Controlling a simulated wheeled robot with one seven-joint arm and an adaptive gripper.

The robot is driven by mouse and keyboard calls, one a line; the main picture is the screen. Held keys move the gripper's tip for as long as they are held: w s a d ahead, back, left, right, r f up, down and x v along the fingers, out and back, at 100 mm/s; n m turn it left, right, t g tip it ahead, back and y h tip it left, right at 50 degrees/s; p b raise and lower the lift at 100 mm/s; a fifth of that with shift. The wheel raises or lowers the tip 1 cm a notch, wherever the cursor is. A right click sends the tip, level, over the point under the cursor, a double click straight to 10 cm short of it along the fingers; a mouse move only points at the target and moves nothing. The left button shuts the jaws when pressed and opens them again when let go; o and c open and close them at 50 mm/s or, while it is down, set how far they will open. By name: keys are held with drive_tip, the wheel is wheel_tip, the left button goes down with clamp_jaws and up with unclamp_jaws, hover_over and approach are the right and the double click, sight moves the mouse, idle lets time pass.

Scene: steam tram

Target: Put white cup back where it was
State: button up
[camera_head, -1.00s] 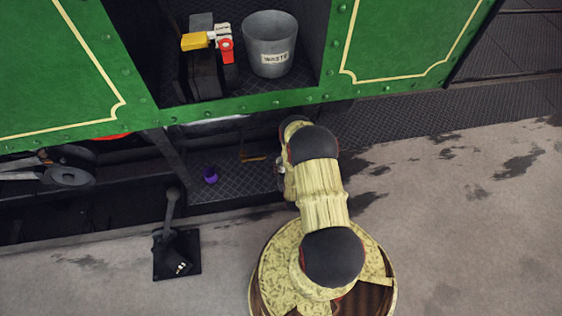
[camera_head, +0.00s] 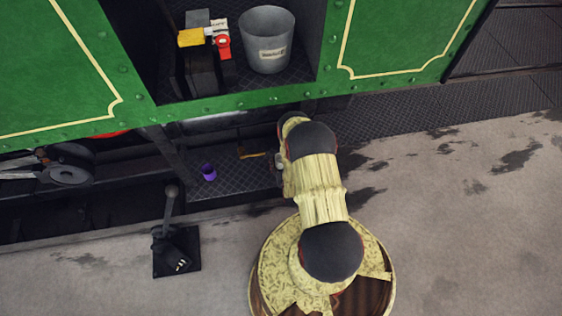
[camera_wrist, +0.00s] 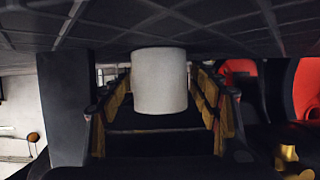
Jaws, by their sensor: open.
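The white cup (camera_wrist: 160,72) shows in the wrist view as a plain pale cylinder. One end of it meets the dark grid-patterned surface at the top of that view. My gripper (camera_wrist: 162,92) is open, with its yellow-padded fingers apart on the left and right of the cup. A dark gap shows beside the cup on each side. In the head view I do not see the cup or my fingers; my arm reaches to the edge of the low step under the green tram and hides what lies behind it.
A small purple cup (camera_head: 209,172) stands on the dark step (camera_head: 232,184) left of my arm. Above, in the tram's opening, are a grey waste bin (camera_head: 268,42) and a dark block with yellow and red parts. A black lever (camera_head: 171,205) stands at lower left. Paved ground at right is clear.

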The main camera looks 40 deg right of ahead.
drive_tip(key=p+v, duration=0.4)
drive_tip(key=v, duration=0.8)
drive_tip(key=shift+r, duration=0.1)
